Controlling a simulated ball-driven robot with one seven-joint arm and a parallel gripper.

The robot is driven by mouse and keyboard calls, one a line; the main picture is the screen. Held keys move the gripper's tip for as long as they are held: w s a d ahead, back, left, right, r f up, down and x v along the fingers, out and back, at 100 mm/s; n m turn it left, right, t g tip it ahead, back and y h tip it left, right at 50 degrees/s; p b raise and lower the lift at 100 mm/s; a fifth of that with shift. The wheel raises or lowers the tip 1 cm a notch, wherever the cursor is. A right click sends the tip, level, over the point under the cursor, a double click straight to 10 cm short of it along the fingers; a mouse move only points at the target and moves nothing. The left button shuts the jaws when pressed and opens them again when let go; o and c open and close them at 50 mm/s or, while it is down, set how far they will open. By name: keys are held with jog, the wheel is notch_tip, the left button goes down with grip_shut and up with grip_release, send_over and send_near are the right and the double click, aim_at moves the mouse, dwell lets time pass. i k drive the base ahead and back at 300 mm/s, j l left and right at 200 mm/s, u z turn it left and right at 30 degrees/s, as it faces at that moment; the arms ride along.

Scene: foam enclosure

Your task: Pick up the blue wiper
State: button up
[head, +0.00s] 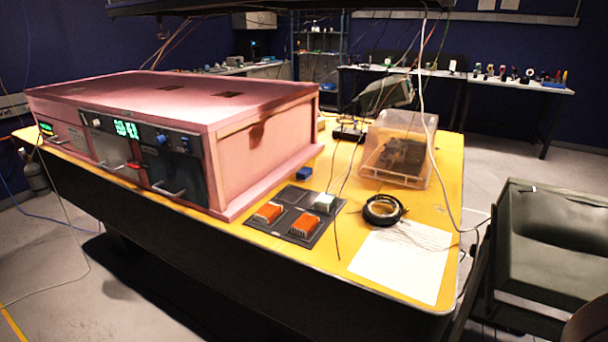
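A small blue block (304,173) sits on the yellow tabletop (447,190), close to the right side of the pink box and just behind a dark flat tray (287,227). It is the only small blue block I see on this table, but it is too small to tell for certain that it is the wiper. Two orange ribbed blocks, one at the tray's left (268,212) and one at its front (305,226), and a whitish block (324,202) lie on the tray. My gripper is not in view.
A large pink box (175,95) with front panels fills the table's left. Right of the tray are a black coil (383,209), a white sheet (402,262) and a clear plastic bin (397,150). Cables hang over the table. A dark green chair-like object (560,235) stands right.

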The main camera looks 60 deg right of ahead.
aim_at(304, 174)
jog(key=k+j+z, duration=0.1)
jog(key=z, duration=0.35)
jog(key=k+j+z, duration=0.15)
jog(key=z, duration=0.35)
jog(key=k+z, duration=0.2)
jog(key=z, duration=0.25)
jog(key=i, duration=0.45)
jog(key=j+z, duration=0.05)
